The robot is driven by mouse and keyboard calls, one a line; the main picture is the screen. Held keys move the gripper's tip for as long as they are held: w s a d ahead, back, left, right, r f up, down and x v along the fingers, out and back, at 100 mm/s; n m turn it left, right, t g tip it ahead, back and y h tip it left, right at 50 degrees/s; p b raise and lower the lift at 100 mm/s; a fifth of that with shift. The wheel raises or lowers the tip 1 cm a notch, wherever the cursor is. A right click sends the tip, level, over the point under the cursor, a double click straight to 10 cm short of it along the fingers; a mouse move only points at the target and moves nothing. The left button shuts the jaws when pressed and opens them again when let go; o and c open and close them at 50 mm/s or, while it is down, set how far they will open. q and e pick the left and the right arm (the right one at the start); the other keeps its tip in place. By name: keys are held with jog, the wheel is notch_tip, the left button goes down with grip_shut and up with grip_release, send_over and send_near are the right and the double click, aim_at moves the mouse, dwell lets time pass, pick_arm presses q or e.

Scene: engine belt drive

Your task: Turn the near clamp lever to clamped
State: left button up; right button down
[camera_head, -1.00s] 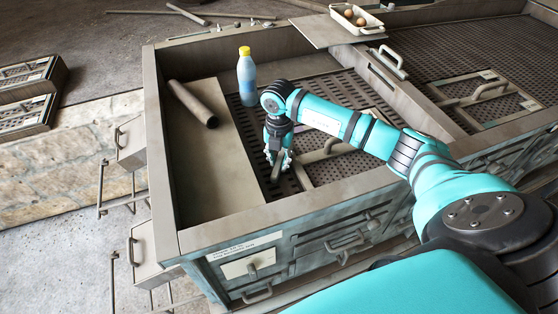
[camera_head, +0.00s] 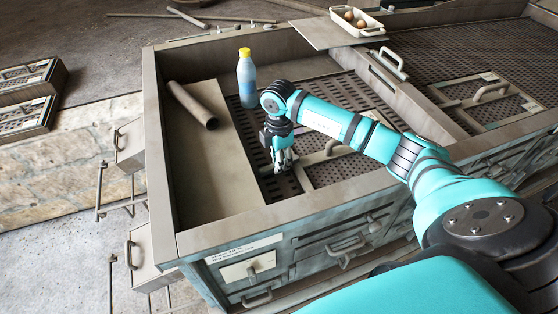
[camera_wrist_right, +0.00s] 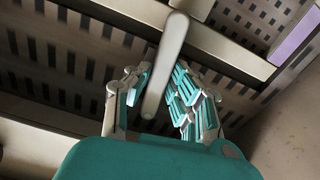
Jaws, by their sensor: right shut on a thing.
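My right gripper (camera_head: 283,167) reaches down over the perforated floor of the workbench tray in the head view. In the right wrist view its fingers (camera_wrist_right: 160,82) are closed around a smooth grey lever bar (camera_wrist_right: 171,48), which I take to be the near clamp lever. The bar's rounded far end sticks out past the fingertips, over a pale frame bar. In the head view the lever is mostly hidden by the gripper, and I cannot tell its exact angle there. My left gripper is not in view.
A bottle with a yellow cap (camera_head: 246,78) stands behind the gripper. A brown tube (camera_head: 193,105) lies on the plain panel at left. A pale handle frame (camera_head: 326,152) is close right of the gripper. A white tray (camera_head: 372,29) holds round brown items at the back.

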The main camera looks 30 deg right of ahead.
jog(key=shift+r+m, duration=0.1)
jog(key=shift+m, duration=0.5)
jog(key=c, duration=1.2)
grip_release()
notch_tip(320, 180, up, 12)
